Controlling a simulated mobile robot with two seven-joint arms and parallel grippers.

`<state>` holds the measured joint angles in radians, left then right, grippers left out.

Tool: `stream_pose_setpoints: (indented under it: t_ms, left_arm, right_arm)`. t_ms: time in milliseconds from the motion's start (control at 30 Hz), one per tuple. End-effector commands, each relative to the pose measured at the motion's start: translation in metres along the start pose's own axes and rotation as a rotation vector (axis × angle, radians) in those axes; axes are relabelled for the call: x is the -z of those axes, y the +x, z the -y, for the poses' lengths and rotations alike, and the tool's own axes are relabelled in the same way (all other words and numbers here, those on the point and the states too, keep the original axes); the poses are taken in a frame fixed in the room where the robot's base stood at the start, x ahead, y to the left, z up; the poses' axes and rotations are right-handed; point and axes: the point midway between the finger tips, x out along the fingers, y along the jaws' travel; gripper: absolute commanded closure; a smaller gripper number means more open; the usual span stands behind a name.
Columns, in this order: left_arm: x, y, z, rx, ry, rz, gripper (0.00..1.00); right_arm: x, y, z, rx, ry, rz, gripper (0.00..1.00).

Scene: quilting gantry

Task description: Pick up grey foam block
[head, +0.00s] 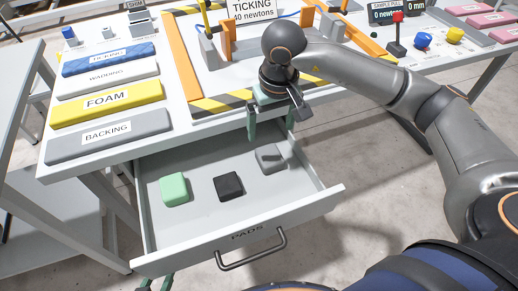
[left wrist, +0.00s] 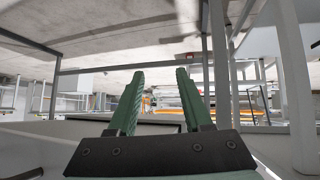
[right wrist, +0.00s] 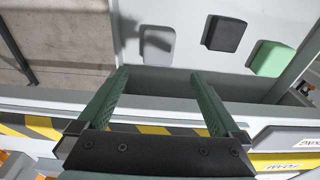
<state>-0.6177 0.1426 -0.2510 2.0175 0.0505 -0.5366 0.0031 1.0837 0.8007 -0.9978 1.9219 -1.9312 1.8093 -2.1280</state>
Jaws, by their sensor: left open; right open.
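The grey foam block (head: 270,157) lies in the open drawer (head: 240,243), toward its back right, in the head view. In the right wrist view the grey block (right wrist: 157,45) lies just beyond my fingertips, partly crossed by a dark shadow. My right gripper (head: 266,130) is open and empty, pointing down above the back of the drawer, close to the block but apart from it. It also shows open in the right wrist view (right wrist: 160,75). My left gripper (head: 155,284) shows only its fingertips, below the drawer's front left. The left wrist view shows it open and empty (left wrist: 160,75).
A black block (head: 228,186) and a mint green block (head: 173,189) lie left of the grey one. The drawer has a front handle (head: 252,250). The tabletop edge with a striped border (head: 215,105) overhangs the drawer's back. Labelled slabs, including yellow FOAM (head: 106,103), lie at left.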

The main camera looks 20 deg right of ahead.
Motion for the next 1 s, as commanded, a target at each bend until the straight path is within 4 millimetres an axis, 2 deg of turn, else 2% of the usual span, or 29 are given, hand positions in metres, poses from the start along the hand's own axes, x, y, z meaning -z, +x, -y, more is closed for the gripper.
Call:
stream_pose_setpoints:
  t_ms: [300, 567, 833, 1000]
  left_arm:
    - [-0.015, -0.001, -0.003, -0.004, -0.005, 0.023, 0.50]
    - [-0.013, -0.002, -0.003, -0.004, -0.005, 0.019, 0.50]
    - [-0.011, 0.000, -0.002, -0.004, -0.003, 0.013, 0.50]
    - [-0.010, 0.000, -0.002, -0.003, -0.003, 0.012, 0.50]
  right_arm:
    - [-0.002, 0.056, 0.000, 0.000, 0.001, 0.005, 0.00]
    - [-0.002, 0.077, -0.001, -0.001, 0.001, 0.004, 0.00]
    - [-0.005, 0.115, -0.002, 0.000, 0.002, 0.004, 0.00]
    - [-0.004, 0.122, -0.002, 0.001, 0.000, 0.000, 0.00]
